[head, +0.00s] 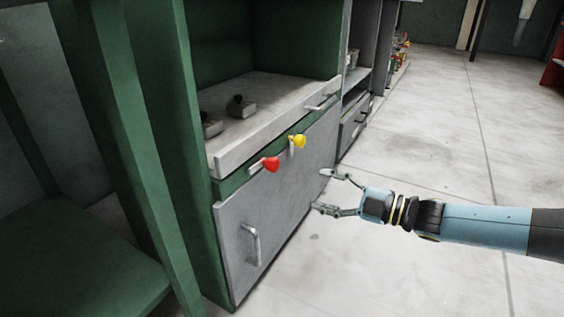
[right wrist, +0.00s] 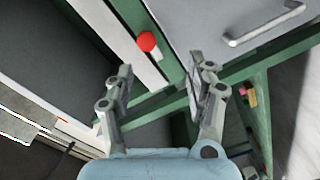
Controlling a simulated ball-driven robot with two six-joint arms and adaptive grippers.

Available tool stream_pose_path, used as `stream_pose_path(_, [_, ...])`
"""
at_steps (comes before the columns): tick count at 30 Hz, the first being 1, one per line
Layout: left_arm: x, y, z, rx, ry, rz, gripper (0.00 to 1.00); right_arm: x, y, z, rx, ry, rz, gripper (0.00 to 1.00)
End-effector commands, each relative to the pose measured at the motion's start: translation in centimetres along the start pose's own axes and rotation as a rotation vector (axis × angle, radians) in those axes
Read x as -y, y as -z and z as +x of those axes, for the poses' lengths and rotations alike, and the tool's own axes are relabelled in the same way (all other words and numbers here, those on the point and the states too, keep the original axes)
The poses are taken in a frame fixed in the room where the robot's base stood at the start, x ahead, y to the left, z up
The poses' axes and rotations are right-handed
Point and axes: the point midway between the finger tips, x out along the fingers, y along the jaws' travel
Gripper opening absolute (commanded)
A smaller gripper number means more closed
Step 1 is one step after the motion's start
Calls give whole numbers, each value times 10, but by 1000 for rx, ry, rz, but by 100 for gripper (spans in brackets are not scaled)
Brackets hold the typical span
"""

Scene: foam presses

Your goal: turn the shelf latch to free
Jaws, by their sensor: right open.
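On the front of the green press, two small latches stick out under the shelf edge. One has a red knob (head: 270,163) and the other, to its right, a yellow knob (head: 299,141). I cannot tell which one is the shelf latch. My right gripper (head: 320,190) is open and empty, in front of the grey lower door and apart from both knobs. In the right wrist view, the red knob (right wrist: 147,41) shows ahead of the open fingers (right wrist: 160,75); the yellow knob is not clear there. My left gripper is out of view.
The pale sliding shelf (head: 265,122) has a small handle at its right and dark pieces on it. The grey lower door (head: 285,195) has a bar handle (head: 257,245). A green frame (head: 160,150) stands at left. The floor (head: 440,130) at right is clear.

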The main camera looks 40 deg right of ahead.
Motion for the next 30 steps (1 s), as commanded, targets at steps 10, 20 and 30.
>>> stream_pose_path(10, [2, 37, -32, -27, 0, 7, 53, -19, 10, 32, -9, -43, 136, 55])
stream_pose_path(20, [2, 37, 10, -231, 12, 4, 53, -19, 8, 85, -8, -43, 136, 55])
stream_pose_path(30, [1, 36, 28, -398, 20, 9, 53, -23, 10, 124, -8, -43, 135, 55])
